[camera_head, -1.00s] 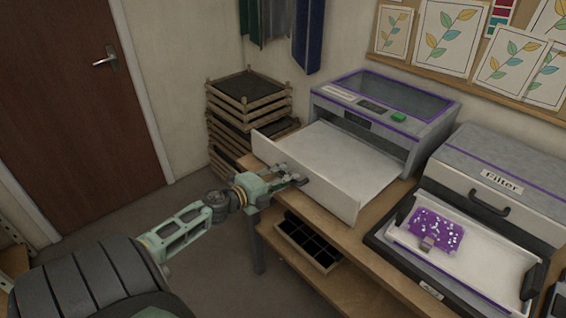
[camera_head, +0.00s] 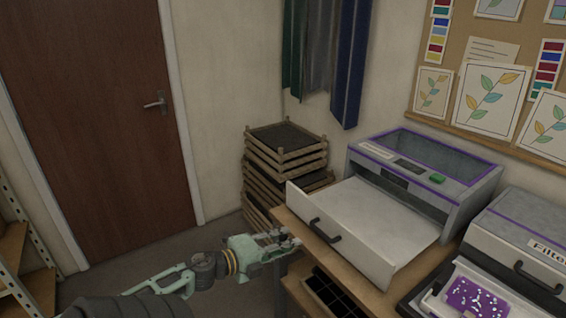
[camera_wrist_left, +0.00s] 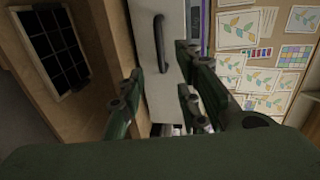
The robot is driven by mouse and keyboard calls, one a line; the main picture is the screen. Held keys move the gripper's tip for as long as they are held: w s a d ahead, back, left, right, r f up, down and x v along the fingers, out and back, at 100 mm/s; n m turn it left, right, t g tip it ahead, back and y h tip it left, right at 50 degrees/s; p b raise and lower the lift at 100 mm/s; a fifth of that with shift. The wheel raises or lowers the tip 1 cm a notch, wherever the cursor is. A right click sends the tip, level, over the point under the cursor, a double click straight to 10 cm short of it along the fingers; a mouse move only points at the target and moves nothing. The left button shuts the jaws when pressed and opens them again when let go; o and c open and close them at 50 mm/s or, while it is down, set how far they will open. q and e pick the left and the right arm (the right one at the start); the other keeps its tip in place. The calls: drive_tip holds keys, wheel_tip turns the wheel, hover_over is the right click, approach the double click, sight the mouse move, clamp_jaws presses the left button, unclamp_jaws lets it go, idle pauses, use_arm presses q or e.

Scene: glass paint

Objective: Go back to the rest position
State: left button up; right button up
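My left gripper (camera_head: 283,240) is just left of the pulled-out white drawer (camera_head: 365,222) of the grey and purple machine (camera_head: 425,170). In the left wrist view the fingers of my left gripper (camera_wrist_left: 155,92) are spread apart with nothing held between them. The drawer's dark handle (camera_head: 324,231) is clear of the fingers in the head view. The handle also shows in the left wrist view (camera_wrist_left: 161,42), beyond the fingers. My right gripper is in neither view.
A second machine labelled Filter (camera_head: 530,240) stands at the right, with a purple speckled piece (camera_head: 475,299) on its tray. Stacked wooden racks (camera_head: 285,160) stand by the wall. A dark compartment box (camera_head: 330,293) sits under the table. Floor near the door (camera_head: 100,120) is free.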

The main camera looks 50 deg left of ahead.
use_arm(q)
drive_tip(key=shift+s, duration=0.2)
idle(0.5)
drive_tip(key=s+d+f+n+g+y, duration=0.1)
drive_tip(key=s+f+n+g+y, duration=0.35)
drive_tip(key=f, duration=1.15)
drive_tip(key=s+f+n+g+h, duration=0.15)
drive_tip(key=s+f+n, duration=0.6)
drive_tip(key=f, duration=0.75)
drive_tip(key=s+d+f+n+g+h, duration=0.1)
drive_tip(key=s+d+f+g, duration=0.3)
drive_tip(key=s+d+f, duration=0.6)
drive_tip(key=s+d+f+n+g+h, duration=0.1)
drive_tip(key=s+d+f+n+g, duration=0.2)
drive_tip(key=s+d+f, duration=0.7)
drive_tip(key=s+d+g, duration=0.1)
drive_tip(key=s+d, duration=0.3)
drive_tip(key=d, duration=0.1)
drive_tip(key=shift+s+d+f+g, duration=0.2)
drive_tip(key=shift+s+f+g, duration=0.1)
drive_tip(key=shift+f, duration=0.1)
